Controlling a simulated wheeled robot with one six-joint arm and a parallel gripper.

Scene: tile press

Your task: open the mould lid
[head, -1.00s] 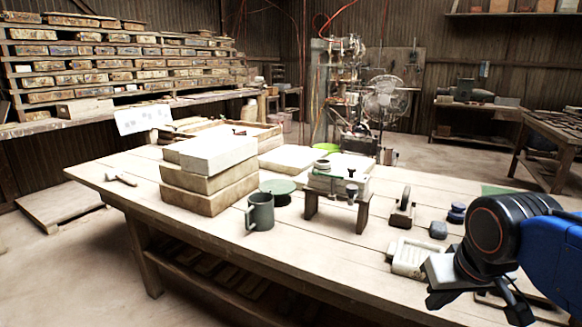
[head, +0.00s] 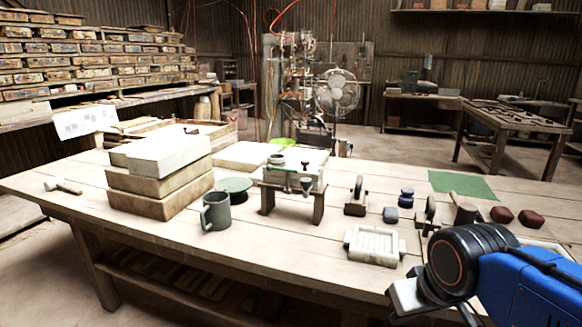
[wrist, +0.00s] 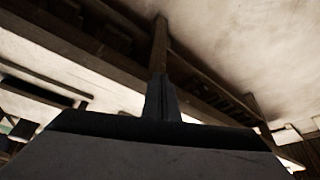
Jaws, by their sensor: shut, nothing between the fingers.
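No part is plainly recognisable as the mould lid. A pale ribbed tray (head: 374,246) with small side lugs lies on the table near its front edge and may belong to the mould. Another pale flat piece (head: 541,246) shows behind my arm, mostly hidden, so I cannot tell what it is. My gripper is at the table's front edge, low in the head view and right of the ribbed tray, partly cut off. In the wrist view my gripper (wrist: 161,98) is shut and empty, with table beams and pale floor beyond it.
The wooden table (head: 300,243) carries stacked blocks (head: 155,183), a grey mug (head: 216,211), a small stand (head: 291,194), a wooden stamp (head: 357,197), dark blue pieces (head: 406,198), a green sheet (head: 463,186) and red-brown lumps (head: 516,216).

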